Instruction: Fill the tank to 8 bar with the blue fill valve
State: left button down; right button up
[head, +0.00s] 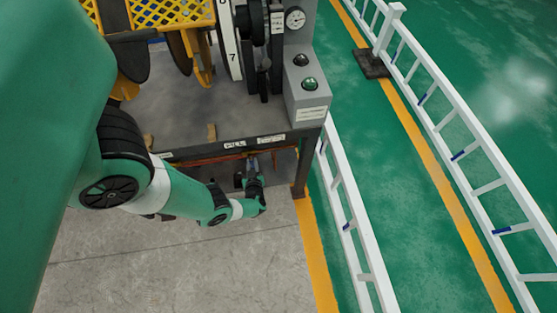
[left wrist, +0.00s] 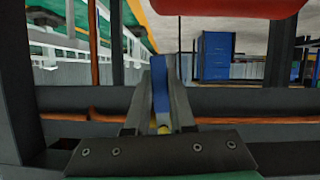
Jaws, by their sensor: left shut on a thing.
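The blue fill valve's handle (left wrist: 160,88) stands upright between the fingers of my left gripper (left wrist: 163,108) in the left wrist view. The gripper is shut on it. In the head view, my left gripper (head: 253,166) reaches under the front edge of the bench, below a label reading FILL (head: 235,145); the blue handle is hard to make out there. A round pressure gauge (head: 295,18) is on the grey panel at the back right; its needle is too small to read. My right gripper is not in view.
A copper pipe (left wrist: 92,112) runs along the rail behind the gripper. A bench leg (head: 301,172) stands right of the gripper. White railings (head: 350,215) stand further right.

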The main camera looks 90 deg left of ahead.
pick_arm(q)
jog(key=shift+s+m, duration=0.25)
jog(key=shift+m, duration=0.15)
jog(key=shift+g, duration=0.3)
jog(key=c, duration=0.8)
grip_release()
jog(key=shift+o, duration=0.2)
jog(key=shift+d, duration=0.1)
jog(key=p+v, duration=0.4)
jog(key=v, duration=0.7)
jog(key=shift+d+r+p, duration=0.2)
jog(key=shift+p, duration=0.2)
